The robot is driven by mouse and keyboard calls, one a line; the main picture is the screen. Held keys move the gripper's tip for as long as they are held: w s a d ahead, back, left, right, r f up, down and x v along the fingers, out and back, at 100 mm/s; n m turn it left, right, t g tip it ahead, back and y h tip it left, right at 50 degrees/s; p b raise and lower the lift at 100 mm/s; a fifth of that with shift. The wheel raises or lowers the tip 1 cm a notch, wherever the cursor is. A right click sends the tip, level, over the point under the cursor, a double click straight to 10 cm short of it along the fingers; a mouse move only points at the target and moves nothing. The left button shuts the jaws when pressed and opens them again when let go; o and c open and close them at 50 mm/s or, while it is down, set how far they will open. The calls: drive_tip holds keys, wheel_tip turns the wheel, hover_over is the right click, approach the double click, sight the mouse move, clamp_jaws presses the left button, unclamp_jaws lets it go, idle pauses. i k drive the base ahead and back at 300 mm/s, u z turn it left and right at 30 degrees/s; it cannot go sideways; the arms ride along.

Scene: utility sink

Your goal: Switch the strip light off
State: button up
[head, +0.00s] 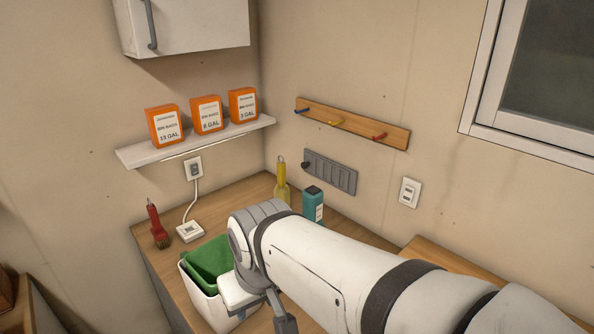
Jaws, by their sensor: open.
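A thin pale strip (205,148), which looks like the strip light, runs under the front edge of the white shelf (150,155). A white wall plate (194,168) below it has a cord running down to a small white box (190,232) with a grey top on the counter. Another white wall plate (409,192), with a switch or outlet face, is on the right wall. My gripper (268,308) is open at the bottom centre, in front of the counter and over the bin's right side, apart from both plates. Its tips are partly cut off by the frame.
A white bin (196,291) with a green liner (208,262) stands by my gripper. A red brush (157,226), yellow bottle (281,190) and teal bottle (312,205) stand on the counter (240,205). A peg rail (355,126) and grey rack (330,172) are on the right wall.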

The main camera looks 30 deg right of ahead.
sight(407, 194)
drive_tip(key=u, duration=0.1)
drive_tip(key=k, duration=0.5)
drive_tip(key=z, duration=2.25)
drive_tip(key=k, duration=1)
drive_tip(key=u, duration=0.45)
drive_tip(key=i, duration=1)
